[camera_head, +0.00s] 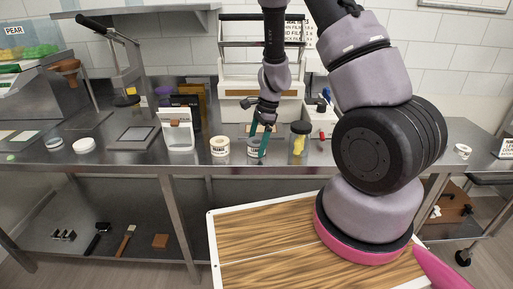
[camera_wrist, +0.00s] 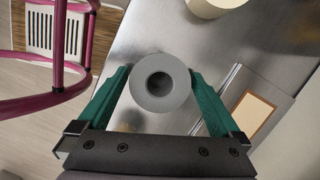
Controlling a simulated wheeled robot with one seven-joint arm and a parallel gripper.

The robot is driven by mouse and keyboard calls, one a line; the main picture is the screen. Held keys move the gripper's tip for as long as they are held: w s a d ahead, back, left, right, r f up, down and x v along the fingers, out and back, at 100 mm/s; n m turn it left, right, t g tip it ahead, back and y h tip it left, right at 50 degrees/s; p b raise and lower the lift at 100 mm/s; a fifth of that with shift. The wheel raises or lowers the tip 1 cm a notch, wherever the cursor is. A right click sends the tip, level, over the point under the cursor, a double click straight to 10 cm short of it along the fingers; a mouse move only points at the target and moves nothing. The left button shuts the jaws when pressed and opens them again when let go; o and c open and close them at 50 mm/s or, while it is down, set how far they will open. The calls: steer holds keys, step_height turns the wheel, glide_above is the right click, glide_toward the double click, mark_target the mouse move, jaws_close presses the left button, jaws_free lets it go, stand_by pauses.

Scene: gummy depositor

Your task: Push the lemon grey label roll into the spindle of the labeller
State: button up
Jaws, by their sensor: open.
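The grey label roll (camera_wrist: 160,98) with a dark centre hole is seen from above in the wrist view, between the two green fingers of my gripper (camera_wrist: 162,74). The fingers are open on either side of it; I cannot tell whether either touches it. In the head view, my gripper (camera_head: 260,141) points down at the grey roll (camera_head: 253,150) on the steel bench, and the fingers partly hide it. I cannot tell for sure which machine is the labeller, and I cannot make out its spindle.
A cream roll (camera_head: 220,146) stands left of the grey one, and a dark-lidded jar (camera_head: 299,140) stands to the right. A white framed machine (camera_head: 235,104) is behind. A white dispenser (camera_head: 177,137) is further left. A wooden-topped surface (camera_head: 262,245) lies in front.

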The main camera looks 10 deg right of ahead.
steer(key=shift+f, duration=0.1)
steer(key=shift+c, duration=0.3)
steer(key=c, duration=1.1)
step_height(320, 180, up, 10)
steer(key=shift+r, duration=0.1)
steer(key=o, duration=0.6)
jaws_close()
